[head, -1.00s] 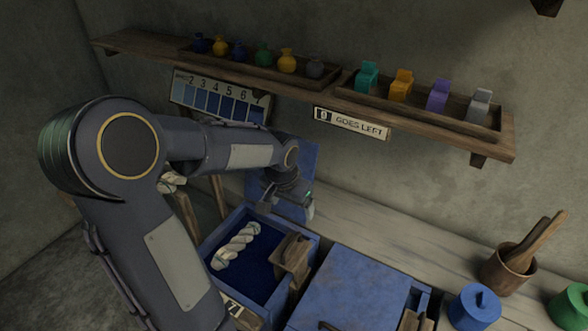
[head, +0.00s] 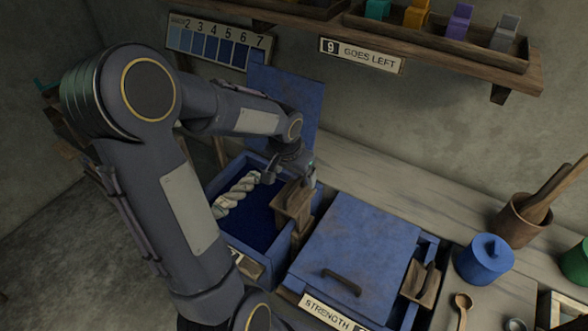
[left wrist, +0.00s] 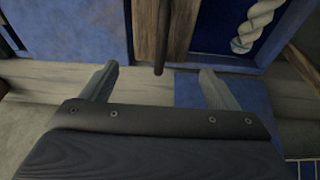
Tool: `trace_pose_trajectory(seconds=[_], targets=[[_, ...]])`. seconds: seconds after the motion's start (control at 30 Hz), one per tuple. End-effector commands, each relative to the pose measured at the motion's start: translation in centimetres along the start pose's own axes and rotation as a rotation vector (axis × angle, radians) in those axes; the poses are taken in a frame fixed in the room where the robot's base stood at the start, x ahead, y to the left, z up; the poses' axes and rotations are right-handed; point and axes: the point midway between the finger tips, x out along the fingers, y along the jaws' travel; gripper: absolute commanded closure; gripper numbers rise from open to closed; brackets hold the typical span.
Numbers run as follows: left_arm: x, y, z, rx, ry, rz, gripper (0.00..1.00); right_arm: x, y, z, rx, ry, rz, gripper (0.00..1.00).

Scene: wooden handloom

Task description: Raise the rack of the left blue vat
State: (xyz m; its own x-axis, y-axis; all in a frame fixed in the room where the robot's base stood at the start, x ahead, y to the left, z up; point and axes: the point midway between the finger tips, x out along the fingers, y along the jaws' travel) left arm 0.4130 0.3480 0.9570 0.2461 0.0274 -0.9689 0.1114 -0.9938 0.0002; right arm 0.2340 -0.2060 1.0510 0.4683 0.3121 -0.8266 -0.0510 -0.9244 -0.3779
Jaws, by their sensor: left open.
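The left blue vat (head: 222,242) stands open, its blue lid (head: 288,100) tilted up behind it. A twisted white skein (head: 236,192) lies across its dark blue inside. A wooden rack piece (head: 293,203) stands at the vat's right side. My left gripper (head: 291,176) is open just above and behind this piece. In the left wrist view, the open fingers (left wrist: 158,84) point towards a wooden post (left wrist: 165,25) with a dark rod end between them. The skein (left wrist: 258,22) shows at the upper right. I cannot tell whether the fingers touch the wood. My right gripper is not in view.
A second blue vat with a closed lid (head: 355,245) and its own wooden piece (head: 421,283) stands to the right. A blue pot (head: 484,260) and a wooden cup of tools (head: 522,220) are further right. A shelf (head: 440,55) runs along the wall above.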

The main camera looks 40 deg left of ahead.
Motion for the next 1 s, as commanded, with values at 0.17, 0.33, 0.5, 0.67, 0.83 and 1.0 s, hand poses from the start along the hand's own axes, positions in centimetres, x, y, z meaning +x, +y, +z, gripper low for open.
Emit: trace_pose_trajectory(seconds=[0.17, 0.33, 0.5, 0.67, 0.83, 1.0], targets=[[3.1, 0.0, 0.8, 0.001, -0.003, 0.001, 0.18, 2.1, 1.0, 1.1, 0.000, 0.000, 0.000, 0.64], [5.5, 0.0, 1.4, 0.002, 0.000, 0.000, 0.18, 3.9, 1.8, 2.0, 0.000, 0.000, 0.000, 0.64], [4.9, 0.0, 1.2, 0.001, 0.000, 0.000, 0.18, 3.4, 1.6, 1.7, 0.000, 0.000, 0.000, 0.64], [5.4, 0.0, 1.4, 0.001, 0.000, 0.000, 0.18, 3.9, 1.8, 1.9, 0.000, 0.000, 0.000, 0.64], [5.5, 0.0, 1.4, 0.000, 0.000, 0.000, 0.18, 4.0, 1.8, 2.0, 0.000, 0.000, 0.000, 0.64], [5.5, 0.0, 1.4, 0.000, 0.000, 0.000, 0.21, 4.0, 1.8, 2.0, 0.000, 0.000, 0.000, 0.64]])
